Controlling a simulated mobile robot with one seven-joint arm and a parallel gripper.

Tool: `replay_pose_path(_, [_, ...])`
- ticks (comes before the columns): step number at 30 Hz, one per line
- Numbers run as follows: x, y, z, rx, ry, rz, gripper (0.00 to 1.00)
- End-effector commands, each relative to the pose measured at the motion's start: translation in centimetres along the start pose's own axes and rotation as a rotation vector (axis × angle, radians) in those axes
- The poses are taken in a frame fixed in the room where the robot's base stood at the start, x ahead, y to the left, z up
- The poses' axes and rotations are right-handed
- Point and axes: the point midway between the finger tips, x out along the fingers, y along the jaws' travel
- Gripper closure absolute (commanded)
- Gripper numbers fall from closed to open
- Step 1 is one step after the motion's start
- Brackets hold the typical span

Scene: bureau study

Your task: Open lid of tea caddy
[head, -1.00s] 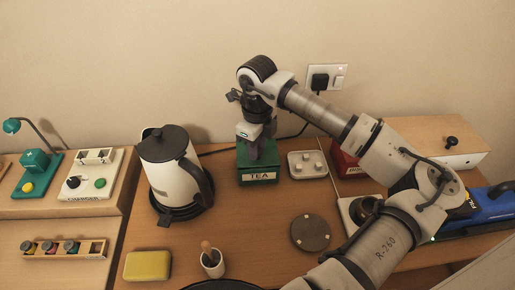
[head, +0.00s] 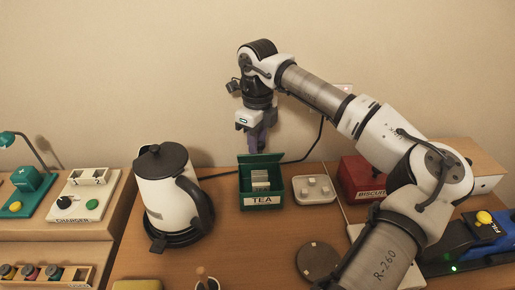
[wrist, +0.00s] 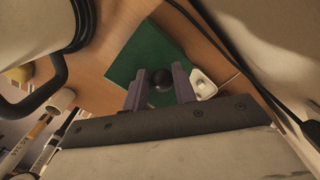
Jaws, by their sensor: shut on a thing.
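The green tea caddy (head: 262,201), with a TEA label on its front, stands on the desk near the wall. Its lid (head: 262,160) is raised at the back, and pale packets (head: 260,180) show inside. My gripper (head: 257,148) is at the upper edge of the raised lid, fingers pointing down. In the wrist view my gripper (wrist: 161,84) has its fingers on either side of a dark round knob (wrist: 162,79) and is shut on it. The green lid (wrist: 143,52) lies behind the knob there.
A white kettle (head: 165,190) with a black handle stands left of the caddy. A pale tray with small cubes (head: 315,189) and a red biscuit tin (head: 362,177) stand to the right. A round brown disc (head: 318,262) lies in front.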

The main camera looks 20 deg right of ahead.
Motion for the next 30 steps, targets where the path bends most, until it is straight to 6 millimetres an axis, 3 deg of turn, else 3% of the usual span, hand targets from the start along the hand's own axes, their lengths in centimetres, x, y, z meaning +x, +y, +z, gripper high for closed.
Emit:
replay_pose_path(6, [0.61, -1.23, 0.14, 0.014, 0.002, -0.008, 1.00])
replay_pose_path(23, [0.69, -1.44, 0.08, 0.015, 0.006, -0.004, 1.00])
replay_pose_path(24, [0.69, -1.44, 0.06, 0.015, 0.006, -0.004, 0.73])
replay_pose_path(29, [0.69, -1.37, 0.03, 0.014, 0.009, -0.003, 0.52])
replay_pose_path(30, [0.69, -1.34, 0.04, 0.013, 0.009, -0.002, 0.52])
